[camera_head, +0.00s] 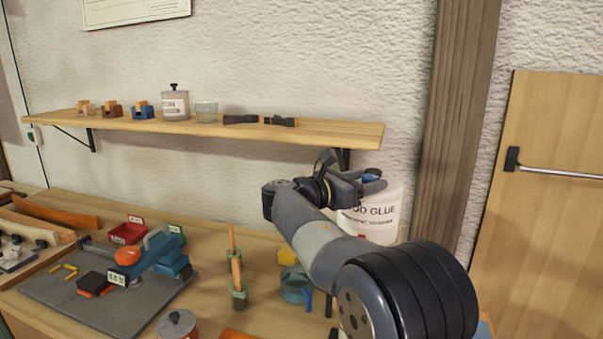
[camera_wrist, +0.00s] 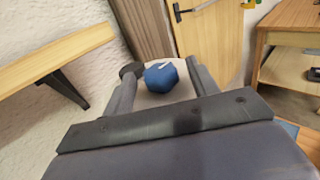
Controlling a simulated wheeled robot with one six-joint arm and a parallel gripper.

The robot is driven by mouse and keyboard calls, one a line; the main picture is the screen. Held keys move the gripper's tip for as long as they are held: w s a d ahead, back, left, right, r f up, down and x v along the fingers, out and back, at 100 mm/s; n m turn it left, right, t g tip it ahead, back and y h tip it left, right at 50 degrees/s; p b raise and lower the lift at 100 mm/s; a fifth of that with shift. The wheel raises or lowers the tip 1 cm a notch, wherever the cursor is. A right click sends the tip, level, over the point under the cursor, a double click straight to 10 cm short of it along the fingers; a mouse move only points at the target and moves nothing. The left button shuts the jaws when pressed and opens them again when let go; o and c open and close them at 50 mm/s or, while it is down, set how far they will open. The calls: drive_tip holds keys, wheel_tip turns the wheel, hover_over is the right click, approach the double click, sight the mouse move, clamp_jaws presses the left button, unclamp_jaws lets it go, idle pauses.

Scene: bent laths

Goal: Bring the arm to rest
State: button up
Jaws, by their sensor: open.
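My arm reaches up from the lower right of the head view, over the workbench. My gripper (camera_head: 362,180) is level with the top of a white wood glue tub (camera_head: 378,222) and partly covers it. In the wrist view my gripper (camera_wrist: 162,75) is open, with a finger on each side of the picture. The tub's blue cap (camera_wrist: 161,78) shows between the fingers. I cannot tell whether the cap is between them or beyond them. Nothing is gripped.
A wall shelf (camera_head: 250,129) holding small clamps, a jar and a glass is close behind my gripper. A wooden post (camera_head: 455,120) stands right of it. The bench (camera_head: 215,235) carries a grey mat (camera_head: 60,290), bins (camera_head: 128,231), brushes (camera_head: 238,285) and a tape roll (camera_head: 295,285).

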drive_tip(key=shift+s+d+f+n+t+y+b, duration=0.15)
drive_tip(key=shift+n+t+y+b, duration=0.4)
drive_tip(key=shift+b, duration=0.5)
drive_tip(key=shift+w+d+f+n+t+y+b, duration=0.1)
drive_tip(key=shift+n+t+y+b, duration=0.2)
drive_tip(key=shift+t+b, duration=0.55)
